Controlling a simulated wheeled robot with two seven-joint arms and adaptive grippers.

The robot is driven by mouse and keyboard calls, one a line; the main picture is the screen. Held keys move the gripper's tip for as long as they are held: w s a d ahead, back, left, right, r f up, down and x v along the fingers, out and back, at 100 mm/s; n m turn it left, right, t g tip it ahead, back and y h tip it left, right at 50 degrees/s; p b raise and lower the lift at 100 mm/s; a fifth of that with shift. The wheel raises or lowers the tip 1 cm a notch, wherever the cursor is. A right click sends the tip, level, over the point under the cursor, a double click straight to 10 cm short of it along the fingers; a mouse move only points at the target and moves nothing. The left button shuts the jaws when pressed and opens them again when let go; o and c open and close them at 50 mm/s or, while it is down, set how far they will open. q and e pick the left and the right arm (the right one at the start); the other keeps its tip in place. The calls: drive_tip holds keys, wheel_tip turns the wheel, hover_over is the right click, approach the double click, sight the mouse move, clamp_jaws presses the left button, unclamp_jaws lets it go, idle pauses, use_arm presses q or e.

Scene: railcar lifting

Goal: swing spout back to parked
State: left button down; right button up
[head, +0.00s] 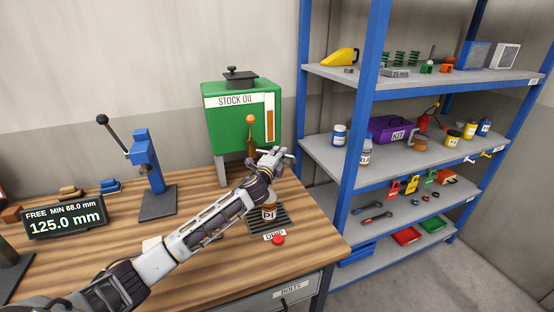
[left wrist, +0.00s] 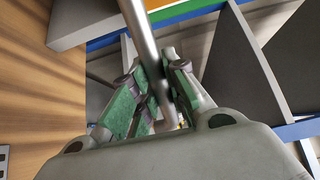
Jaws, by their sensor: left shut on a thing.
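The green stock oil tank (head: 232,128) stands at the back right of the bench, with an orange-knobbed lever (head: 250,119) on its front. My left gripper (head: 275,157) is in front of the tank, at its lower right. In the left wrist view its fingers (left wrist: 158,78) are shut on a grey metal rod, which looks like the spout (left wrist: 143,36). My gripper and arm hide most of the spout in the head view. My right gripper is not in view.
A blue press (head: 147,165) stands left of the tank. A red button (head: 278,239) is by the bench's front edge. A display (head: 64,218) reads 125.0 mm. A blue shelf rack (head: 361,120) with several items stands close on the right.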

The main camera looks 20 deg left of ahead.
use_arm(q)
drive_tip(key=w+n+y+b, duration=0.1)
drive_tip(key=y, duration=0.1)
drive_tip(key=w+n+g+y+b, duration=0.1)
drive_tip(key=y, duration=0.1)
drive_tip(key=w+n+y+b, duration=0.1)
drive_tip(key=n+y, duration=0.1)
drive_tip(key=shift+w+a+f, duration=0.1)
drive_tip(key=shift+w+a, duration=0.25)
drive_tip(key=shift+a, duration=0.05)
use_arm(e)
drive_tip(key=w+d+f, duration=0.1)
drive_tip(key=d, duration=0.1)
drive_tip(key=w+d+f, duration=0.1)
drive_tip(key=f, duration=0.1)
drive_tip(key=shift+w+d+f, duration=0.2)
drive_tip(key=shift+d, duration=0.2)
use_arm(q)
drive_tip(key=c, duration=1.4)
unclamp_jaws()
drive_tip(key=shift+v, duration=6)
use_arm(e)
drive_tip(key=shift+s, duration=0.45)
